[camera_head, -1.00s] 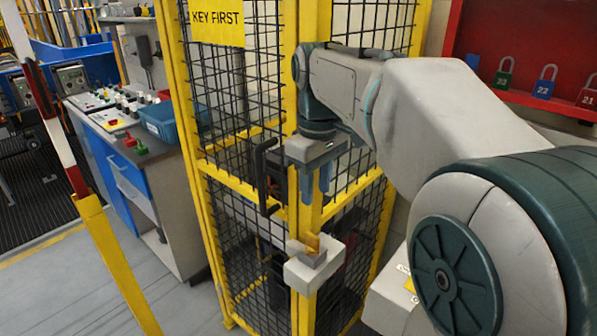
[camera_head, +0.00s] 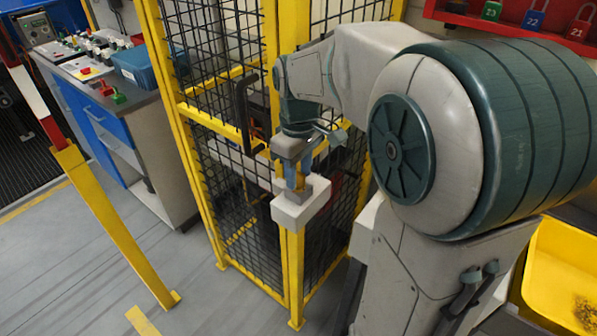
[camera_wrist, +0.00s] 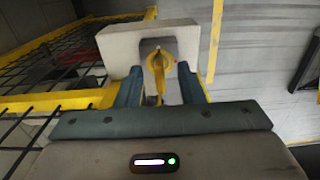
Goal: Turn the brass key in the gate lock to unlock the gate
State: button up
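The brass key (camera_wrist: 157,66) stands in the lock's grey metal face in the wrist view, its flat bow seen nearly edge-on. The lock is a pale box (camera_head: 305,208) on a yellow post beside the gate; it also shows in the wrist view (camera_wrist: 115,45). My gripper (camera_head: 297,180) points down just above the lock. In the wrist view its two blue fingers (camera_wrist: 161,88) are apart, one on each side of the key, with gaps visible. The gate (camera_head: 222,120) has a yellow frame with black mesh and a dark handle (camera_head: 245,112); it looks closed.
A workbench with a blue bin (camera_head: 143,65) stands at the left. A yellow barrier post (camera_head: 110,225) stands in front of it. Padlocks hang on a red board (camera_head: 477,17) at the upper right. A yellow tub (camera_head: 560,270) is at the lower right.

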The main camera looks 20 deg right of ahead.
jog(key=shift+f, duration=0.3)
grip_shut()
jog(key=shift+m, duration=1.5)
jog(key=shift+m, duration=1.5)
